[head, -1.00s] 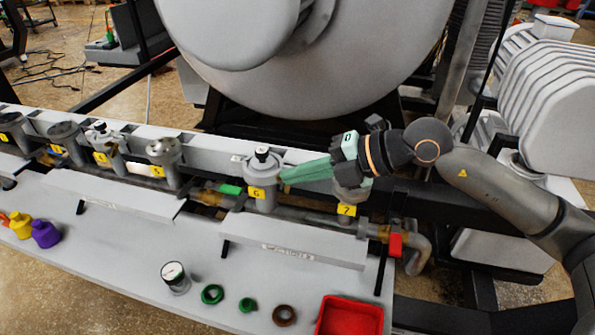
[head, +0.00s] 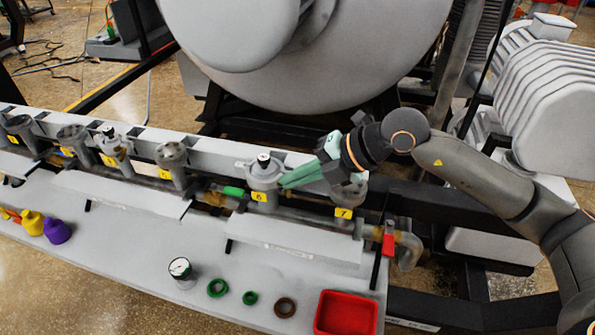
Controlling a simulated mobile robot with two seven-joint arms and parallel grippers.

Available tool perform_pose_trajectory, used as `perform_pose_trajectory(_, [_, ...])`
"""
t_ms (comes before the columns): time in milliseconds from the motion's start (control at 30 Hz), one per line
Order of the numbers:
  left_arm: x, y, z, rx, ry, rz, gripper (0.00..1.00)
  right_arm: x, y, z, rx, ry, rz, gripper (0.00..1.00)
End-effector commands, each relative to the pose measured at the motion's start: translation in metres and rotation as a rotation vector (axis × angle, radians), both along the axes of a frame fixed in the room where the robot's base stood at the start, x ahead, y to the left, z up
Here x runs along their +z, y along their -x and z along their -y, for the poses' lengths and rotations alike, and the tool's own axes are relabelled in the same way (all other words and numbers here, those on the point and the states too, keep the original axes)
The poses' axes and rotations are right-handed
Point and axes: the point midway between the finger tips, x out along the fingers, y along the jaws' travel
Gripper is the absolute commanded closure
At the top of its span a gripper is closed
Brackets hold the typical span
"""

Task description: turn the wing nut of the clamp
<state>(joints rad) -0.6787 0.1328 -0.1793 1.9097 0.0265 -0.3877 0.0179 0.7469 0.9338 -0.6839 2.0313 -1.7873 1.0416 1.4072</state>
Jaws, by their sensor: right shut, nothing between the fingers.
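The clamp (head: 263,172) is a grey ring around the joint on top of the port with the yellow tag 6. I cannot make out the wing nut; the fingers of my right gripper cover the clamp's right side. My right gripper (head: 284,183) has pale green fingers that reach left from the wrist. They are shut, with their tips close to the right side of this clamp; whether they touch it I cannot tell. My left gripper is not in view.
Port 7 (head: 349,192) stands just right, partly behind my right gripper. More ports line the rail to the left. A gauge (head: 180,269), green rings (head: 217,288), a brown ring (head: 285,307) and a red tray (head: 345,314) lie on the bench. The large furnace vessel (head: 310,60) is behind.

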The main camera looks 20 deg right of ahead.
Motion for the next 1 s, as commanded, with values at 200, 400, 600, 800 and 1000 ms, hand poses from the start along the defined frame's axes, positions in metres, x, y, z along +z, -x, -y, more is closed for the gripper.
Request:
perform_pose_trajectory(200, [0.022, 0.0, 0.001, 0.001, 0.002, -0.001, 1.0, 0.006, -0.002, -0.004, 0.001, 0.067, -0.048, 1.0])
perform_pose_trajectory(400, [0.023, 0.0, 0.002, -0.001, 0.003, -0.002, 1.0, 0.004, -0.004, -0.007, 0.0, 0.065, -0.046, 1.0])
perform_pose_trajectory(600, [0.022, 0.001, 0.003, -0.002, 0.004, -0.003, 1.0, 0.004, -0.006, -0.009, -0.001, 0.066, -0.045, 1.0])
perform_pose_trajectory(800, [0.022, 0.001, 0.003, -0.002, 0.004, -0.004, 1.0, 0.005, -0.007, -0.01, -0.001, 0.065, -0.045, 1.0])
perform_pose_trajectory(1000, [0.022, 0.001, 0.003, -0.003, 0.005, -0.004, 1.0, 0.005, -0.007, -0.01, -0.001, 0.065, -0.045, 1.0])
